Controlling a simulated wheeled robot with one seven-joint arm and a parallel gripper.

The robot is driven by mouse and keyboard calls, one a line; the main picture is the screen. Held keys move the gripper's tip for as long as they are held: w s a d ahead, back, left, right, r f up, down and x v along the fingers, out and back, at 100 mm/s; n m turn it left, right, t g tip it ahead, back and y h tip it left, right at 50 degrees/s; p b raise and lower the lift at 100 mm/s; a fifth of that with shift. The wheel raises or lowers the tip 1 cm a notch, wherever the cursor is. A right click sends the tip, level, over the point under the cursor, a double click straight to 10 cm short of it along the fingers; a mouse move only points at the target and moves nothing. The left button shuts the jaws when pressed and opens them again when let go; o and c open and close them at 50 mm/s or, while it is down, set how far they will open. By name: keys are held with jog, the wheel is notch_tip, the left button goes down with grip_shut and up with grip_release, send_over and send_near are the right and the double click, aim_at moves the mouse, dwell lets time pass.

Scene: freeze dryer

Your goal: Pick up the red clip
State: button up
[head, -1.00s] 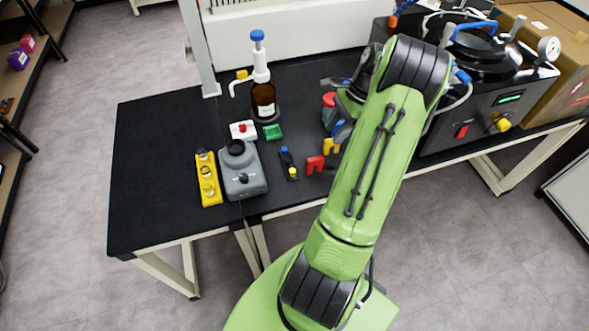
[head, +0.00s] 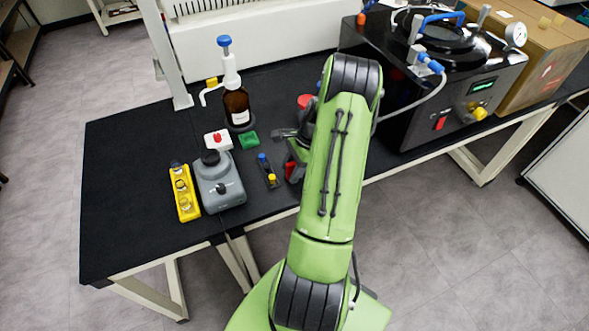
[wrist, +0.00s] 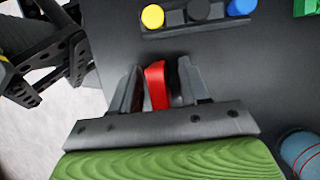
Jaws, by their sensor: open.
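The red clip (wrist: 157,86) shows in the wrist view between the two dark fingers of my gripper (wrist: 160,72). The fingers are apart, one on each side of the clip. A small gap shows on its right; whether the left finger touches it I cannot tell. In the head view only a bit of the red clip (head: 290,170) shows beside my arm, near the table's front edge. My arm hides most of the gripper there.
A black holder with yellow, black and blue knobs (wrist: 198,14) lies just beyond the clip. A grey mixer (head: 219,184), yellow rack (head: 185,194), green block (head: 249,139) and brown bottle (head: 237,107) stand left. The freeze dryer (head: 408,121) stands right.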

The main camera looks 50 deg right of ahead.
jog(key=shift+c, duration=0.3)
grip_shut()
